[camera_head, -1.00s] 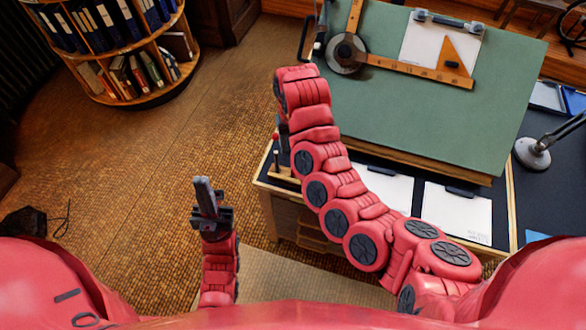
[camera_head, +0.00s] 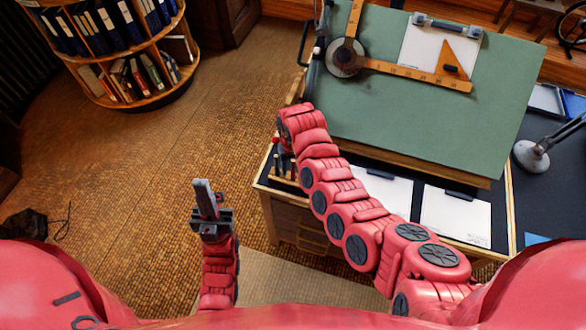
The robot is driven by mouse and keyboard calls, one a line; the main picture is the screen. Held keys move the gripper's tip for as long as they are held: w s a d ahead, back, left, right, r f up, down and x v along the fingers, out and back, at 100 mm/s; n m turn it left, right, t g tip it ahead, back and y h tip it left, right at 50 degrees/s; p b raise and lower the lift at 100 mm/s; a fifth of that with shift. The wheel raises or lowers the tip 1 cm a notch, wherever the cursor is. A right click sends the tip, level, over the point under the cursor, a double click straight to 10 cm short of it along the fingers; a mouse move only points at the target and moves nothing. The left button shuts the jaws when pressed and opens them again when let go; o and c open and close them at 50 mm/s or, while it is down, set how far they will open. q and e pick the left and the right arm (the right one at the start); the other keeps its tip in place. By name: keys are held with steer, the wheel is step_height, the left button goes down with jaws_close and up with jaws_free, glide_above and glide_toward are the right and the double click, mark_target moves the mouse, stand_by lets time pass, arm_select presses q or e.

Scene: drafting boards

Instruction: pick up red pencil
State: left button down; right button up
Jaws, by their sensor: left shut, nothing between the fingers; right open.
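The red pencil (camera_head: 276,141) stands upright at the left end of the desk. Only its red upper end shows clearly, and its lower part is hard to make out among dark shapes. My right gripper (camera_head: 284,161) points down right beside it, small and partly hidden by my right arm. It is open. I cannot tell whether its fingers are around the pencil or only next to it. My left gripper (camera_head: 204,196) is shut and empty, over the floor left of the desk.
A tilted green drafting board (camera_head: 420,120) with a wooden ruler arm (camera_head: 410,75) and a set square (camera_head: 453,66) stands behind. White sheets (camera_head: 455,214) lie on the dark desk. A lamp (camera_head: 532,154) is at right.

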steer(key=shift+f, duration=1)
jaws_close()
